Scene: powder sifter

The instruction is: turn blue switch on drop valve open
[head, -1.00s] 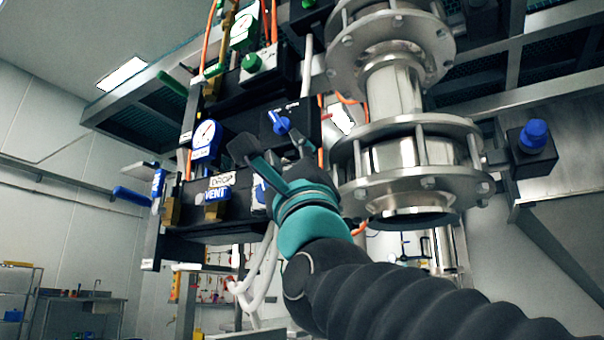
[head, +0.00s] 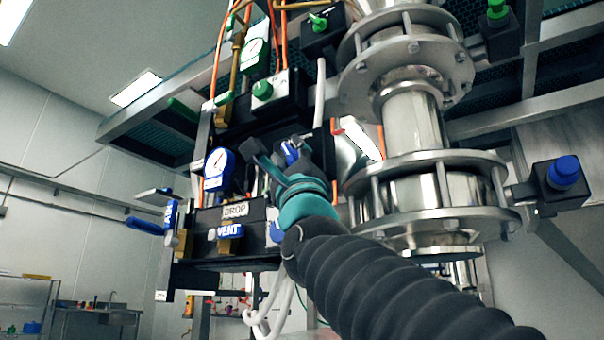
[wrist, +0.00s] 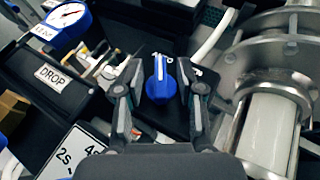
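The blue switch (wrist: 160,84) is a knob with a white line, on a black valve box (wrist: 176,118). In the wrist view its white line points nearly straight up, and parts of white lettering show beyond it. My gripper (wrist: 161,75) is open, with one finger on each side of the knob. I cannot tell whether either fingertip touches it. In the head view my gripper (head: 279,160) is at the switch, and a bit of the blue switch (head: 290,150) shows between the fingers. A DROP label (wrist: 53,77) is on the neighbouring black block.
A blue-rimmed gauge (head: 218,168) and a blue VENT valve (head: 228,231) are to the left. The steel flanged column (head: 415,120) stands close on the right, with another blue knob (head: 564,172) beyond it. A green knob (head: 262,90) is above.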

